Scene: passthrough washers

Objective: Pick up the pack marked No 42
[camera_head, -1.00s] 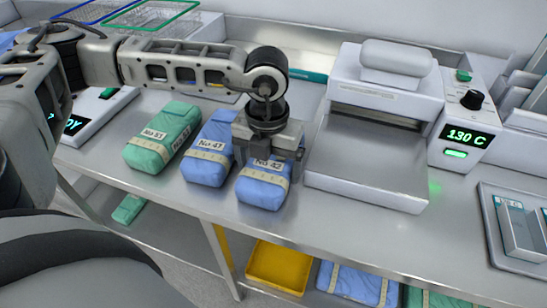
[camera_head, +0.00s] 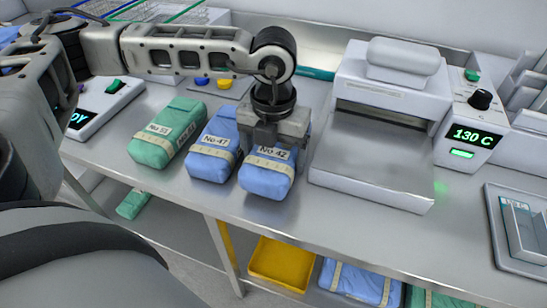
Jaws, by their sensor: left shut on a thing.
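The blue wrapped pack marked No 42 (camera_head: 266,181) is at the right end of a row of packs on the steel bench, with a pale tape band and a white label. My left gripper (camera_head: 274,143) comes down over it from above and is shut on its upper part. The fingers hide part of the pack's top and far end. The pack seems to be raised slightly, but its underside is hidden. My right gripper is not in view.
Blue pack No 47 (camera_head: 213,148) stands close on the left, then green pack No 51 (camera_head: 166,132). A white heat sealer (camera_head: 372,165) with a 130 C display stands close on the right. A yellow tray (camera_head: 281,264) sits on the lower shelf. The bench's front strip is clear.

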